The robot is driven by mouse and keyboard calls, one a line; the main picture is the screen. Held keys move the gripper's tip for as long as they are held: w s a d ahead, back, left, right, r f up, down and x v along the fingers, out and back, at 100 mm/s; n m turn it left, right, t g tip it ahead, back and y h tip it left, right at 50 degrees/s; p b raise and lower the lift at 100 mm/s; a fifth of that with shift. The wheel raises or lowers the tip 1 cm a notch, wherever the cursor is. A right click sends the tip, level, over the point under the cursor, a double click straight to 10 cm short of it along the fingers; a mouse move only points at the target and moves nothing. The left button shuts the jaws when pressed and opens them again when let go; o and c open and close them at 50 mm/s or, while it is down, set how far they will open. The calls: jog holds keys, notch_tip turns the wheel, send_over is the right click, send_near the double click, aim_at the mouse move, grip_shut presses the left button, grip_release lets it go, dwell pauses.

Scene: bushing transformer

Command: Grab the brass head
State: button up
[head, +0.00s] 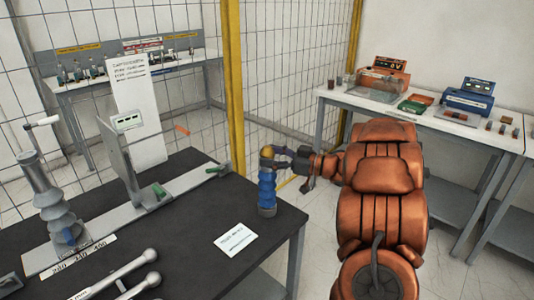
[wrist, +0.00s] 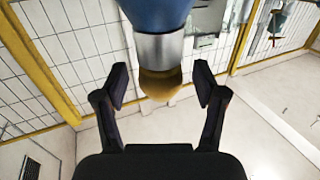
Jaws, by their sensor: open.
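The brass head (head: 267,152) is the rounded top of an upright blue ribbed bushing (head: 267,188) standing near the right edge of the dark table. In the wrist view the brass head (wrist: 160,85) hangs below a silver collar (wrist: 160,47) and the blue body (wrist: 158,12), so that view looks upside down. My gripper (head: 280,158) is just right of the head, reaching in from the side. In the wrist view my gripper (wrist: 161,88) is open, with one finger on each side of the brass head and a visible gap to both. Contact is not seen.
The dark table (head: 190,240) carries a white card (head: 236,240), a grey insulator (head: 55,205) on a rail and metal rods (head: 125,275). A wire mesh fence with yellow posts (head: 232,90) stands behind. A side bench (head: 430,115) with devices is at right.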

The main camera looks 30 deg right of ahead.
jog(key=shift+w+a, duration=0.4)
jog(key=shift+w, duration=0.1)
jog(key=c, duration=1.3)
